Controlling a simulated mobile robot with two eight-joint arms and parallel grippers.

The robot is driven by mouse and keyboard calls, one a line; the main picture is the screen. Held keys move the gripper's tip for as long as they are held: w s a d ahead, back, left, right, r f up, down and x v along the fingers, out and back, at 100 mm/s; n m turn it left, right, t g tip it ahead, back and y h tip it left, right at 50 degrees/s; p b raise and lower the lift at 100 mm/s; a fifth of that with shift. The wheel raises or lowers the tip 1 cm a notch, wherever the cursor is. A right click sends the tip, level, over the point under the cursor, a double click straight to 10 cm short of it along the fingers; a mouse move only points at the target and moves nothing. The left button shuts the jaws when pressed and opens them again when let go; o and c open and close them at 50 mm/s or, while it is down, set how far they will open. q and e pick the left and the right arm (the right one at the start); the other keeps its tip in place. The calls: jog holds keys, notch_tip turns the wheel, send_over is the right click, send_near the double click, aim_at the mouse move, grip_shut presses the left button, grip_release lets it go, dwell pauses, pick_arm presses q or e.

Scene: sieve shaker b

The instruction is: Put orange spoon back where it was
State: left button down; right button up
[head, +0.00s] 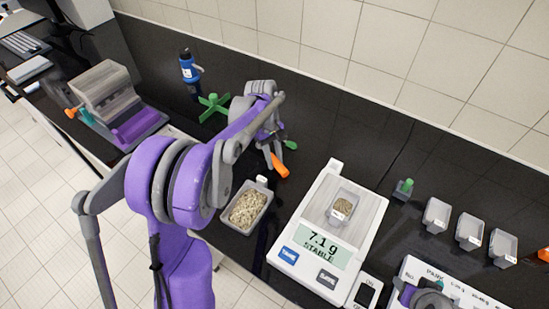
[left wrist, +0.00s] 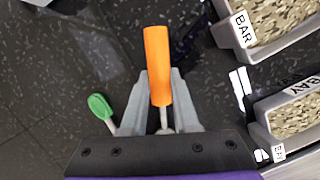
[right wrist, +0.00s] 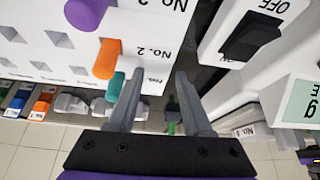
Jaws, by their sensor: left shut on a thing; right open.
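The orange spoon (head: 281,166) is held in my left gripper (head: 271,150) above the dark bench. In the left wrist view, its orange handle (left wrist: 157,62) points away between the two fingers, and its thin shaft is between them. A green-handled tool (left wrist: 100,106) is beside the left finger; its green end also shows in the head view (head: 290,145). I cannot tell whether it touches the finger. A green cross-shaped stand (head: 214,106) is on the bench behind the left arm. My right gripper (right wrist: 157,73) is open and empty over a white labelled board (right wrist: 45,45).
A grain-filled tray (head: 233,213) is in front of my left gripper. A scale (head: 317,215) reads 7.1 g with a small cup (head: 342,205) on it. A blue bottle (head: 189,68) stands at the back. Several grey cups (head: 436,214) stand right. The white board holds an orange peg (right wrist: 107,58).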

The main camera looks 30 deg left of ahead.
pick_arm(q)
jog(key=shift+s+f, duration=0.1)
jog(key=shift+f, duration=0.15)
pick_arm(e)
jog(key=shift+s+f, duration=0.15)
jog(key=shift+f, duration=0.05)
pick_arm(q)
jog(key=c, duration=0.7)
grip_release()
jog(key=shift+o, duration=0.2)
jog(key=shift+r, duration=0.25)
pick_arm(e)
jog(key=shift+r, duration=0.25)
pick_arm(q)
jog(key=shift+r+p, duration=0.45)
jog(key=shift+r, duration=0.1)
pick_arm(e)
jog(key=shift+w+r, duration=0.35)
jog(key=shift+r, duration=0.15)
pick_arm(q)
jog(key=v, duration=1.1)
jog(key=shift+a+r, duration=0.15)
jog(key=shift+r, duration=0.2)
pick_arm(e)
jog(key=shift+w+r, duration=0.15)
jog(key=shift+r, duration=0.1)
